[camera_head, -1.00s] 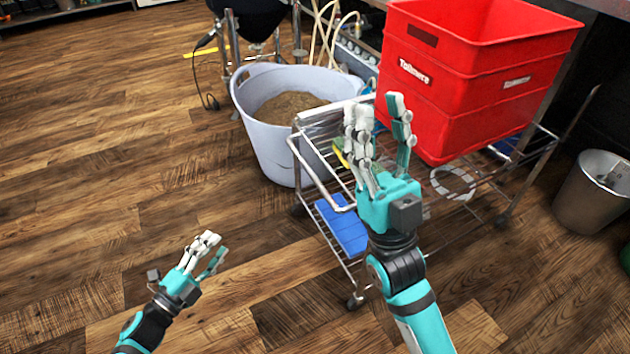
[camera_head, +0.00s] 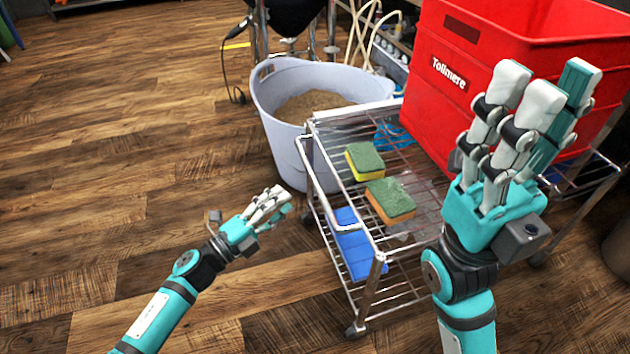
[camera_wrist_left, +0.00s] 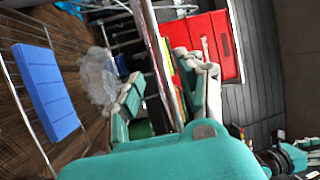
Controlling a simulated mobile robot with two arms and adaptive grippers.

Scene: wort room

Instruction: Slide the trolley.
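The trolley (camera_head: 372,244) is a wire-shelved metal cart with a handle rail (camera_head: 318,182) on its left end. A red crate (camera_head: 420,95) stands on its top shelf towards the right. My left gripper (camera_head: 272,205) is open and empty, just left of the handle rail and apart from it in the head view. In the left wrist view a metal bar (camera_wrist_left: 161,60) of the trolley appears between the spread fingers (camera_wrist_left: 168,95). My right gripper (camera_head: 535,95) is open and empty, raised in front of the crate and hiding part of it.
Two sponges, one yellow-green (camera_head: 365,160) and one orange-green (camera_head: 391,201), lie on the top shelf. A blue block (camera_head: 350,243) is on the lower shelf. A pale tub (camera_head: 287,150) of brown grain stands close behind the trolley. The wooden floor at left is clear.

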